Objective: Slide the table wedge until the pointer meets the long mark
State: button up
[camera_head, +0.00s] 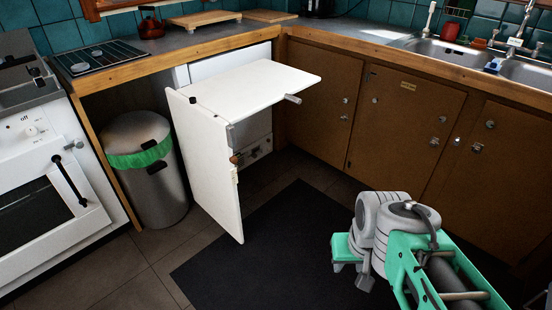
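A white fold-out table top (262,86) stands out level from the opening under the counter. A white upright panel (205,160) meets its left side and reaches down close to the floor. A small tan piece (234,174) sits on this panel's right edge, with a reddish-brown bit just above it; I cannot tell whether either is the wedge. A grey peg (293,99) sticks out at the table's front edge. I cannot make out the pointer or the long mark. My gripper (351,275) is at lower right, apart from the table and panel; its fingers look spread and empty.
A steel bin (150,190) with a green liner stands left of the panel, beside a white stove (40,185). Brown cupboards (400,125) line the right. A dark mat (270,250) covers open floor between the panel and my gripper.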

aim_at(233, 160)
jog(key=z, duration=0.1)
jog(key=i, duration=0.7)
jog(key=u, duration=2.2)
